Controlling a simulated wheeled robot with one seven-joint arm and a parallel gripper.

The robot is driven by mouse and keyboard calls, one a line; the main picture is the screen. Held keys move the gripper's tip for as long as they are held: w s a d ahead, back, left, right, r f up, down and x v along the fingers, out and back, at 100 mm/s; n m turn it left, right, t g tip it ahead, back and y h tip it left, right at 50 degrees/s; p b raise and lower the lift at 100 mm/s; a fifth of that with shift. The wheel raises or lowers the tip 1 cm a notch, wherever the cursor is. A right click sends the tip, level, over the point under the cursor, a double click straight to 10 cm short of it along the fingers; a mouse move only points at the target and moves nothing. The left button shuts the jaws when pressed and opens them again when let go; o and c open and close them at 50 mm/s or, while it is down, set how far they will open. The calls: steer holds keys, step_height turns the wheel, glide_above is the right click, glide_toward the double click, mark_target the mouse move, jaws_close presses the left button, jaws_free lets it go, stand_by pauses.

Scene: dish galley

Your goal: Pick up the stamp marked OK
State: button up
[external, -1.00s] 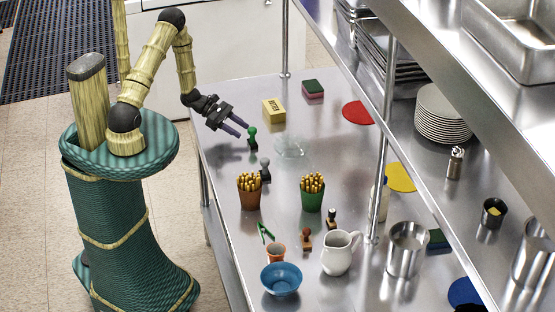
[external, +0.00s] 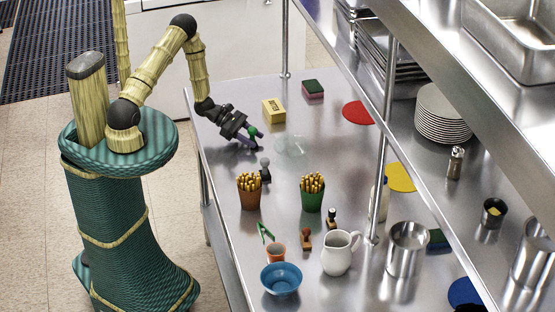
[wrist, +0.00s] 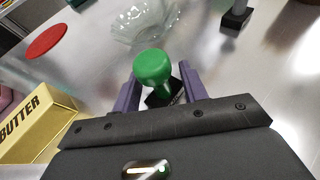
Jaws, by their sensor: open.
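A stamp with a green knob handle (wrist: 152,68) and a dark base stands upright on the steel table; in the external view its green top (external: 253,132) shows at my gripper. My gripper (external: 248,143) is open, low over the table, with its purple fingers on either side of the green stamp in the wrist view (wrist: 158,88). I cannot tell whether the fingers touch it. A grey-handled stamp (external: 265,168) stands nearby, and two brown-toned stamps stand further off, one of them here (external: 306,238). No OK mark is readable on any stamp.
A yellow butter box (wrist: 35,125) lies left of my gripper in the wrist view. A clear glass dish (external: 290,145) sits close beyond the green stamp. Two cups of fries (external: 250,192) and a shelf post (external: 380,160) stand further along. Open table lies towards the red disc (external: 358,112).

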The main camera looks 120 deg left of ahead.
mark_target(252, 128)
jaws_close()
steer(key=shift+r, duration=0.1)
stand_by(0.3)
step_height(252, 128, up, 10)
steer(key=shift+f+b, duration=0.1)
steer(key=shift+b, duration=0.45)
stand_by(0.4)
